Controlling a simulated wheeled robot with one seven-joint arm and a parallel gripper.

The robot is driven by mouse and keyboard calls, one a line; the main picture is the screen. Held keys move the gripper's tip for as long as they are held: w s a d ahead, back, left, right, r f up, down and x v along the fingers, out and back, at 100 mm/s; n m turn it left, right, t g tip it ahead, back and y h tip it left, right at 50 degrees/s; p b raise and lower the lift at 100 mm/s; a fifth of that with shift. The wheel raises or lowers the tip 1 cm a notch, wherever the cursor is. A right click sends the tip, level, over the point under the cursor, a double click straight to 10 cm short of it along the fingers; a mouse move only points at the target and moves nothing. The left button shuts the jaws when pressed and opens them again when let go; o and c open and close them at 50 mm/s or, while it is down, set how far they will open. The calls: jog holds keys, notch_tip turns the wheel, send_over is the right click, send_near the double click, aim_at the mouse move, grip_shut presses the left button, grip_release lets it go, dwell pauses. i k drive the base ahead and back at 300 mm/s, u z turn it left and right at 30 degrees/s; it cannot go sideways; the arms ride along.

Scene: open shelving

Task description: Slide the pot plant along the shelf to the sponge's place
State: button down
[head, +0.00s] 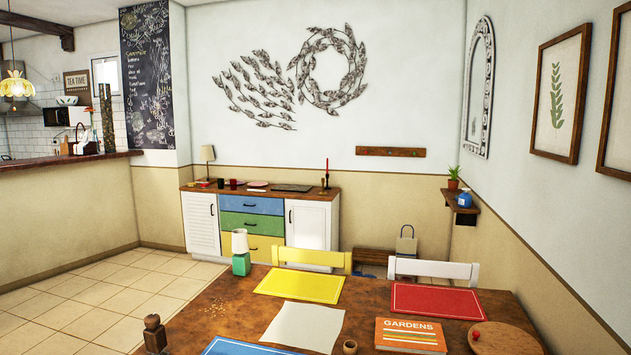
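The pot plant (454,178) is small, with green leaves in a reddish-brown pot. It stands upright at the far end of a small brown wall shelf (468,211) on the right wall, in the head view. A small rounded blue object (464,200) sits on the same shelf, at the end closer to me. It is too small to tell whether it is the sponge, and no other sponge is clear. My gripper is not in the head view.
A wooden table with a yellow mat (301,284), a red mat (437,301), a gardens book (410,335) and a round board (505,340) fills the foreground. A white chair (433,269) stands behind it. A sideboard (262,222) is against the back wall. Tiled floor is open at left.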

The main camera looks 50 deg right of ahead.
aim_at(452, 183)
jog(key=u, duration=0.6)
jog(key=i, duration=4.65)
jog(key=z, duration=3.1)
jog(key=i, duration=2.3)
jog(key=z, duration=0.05)
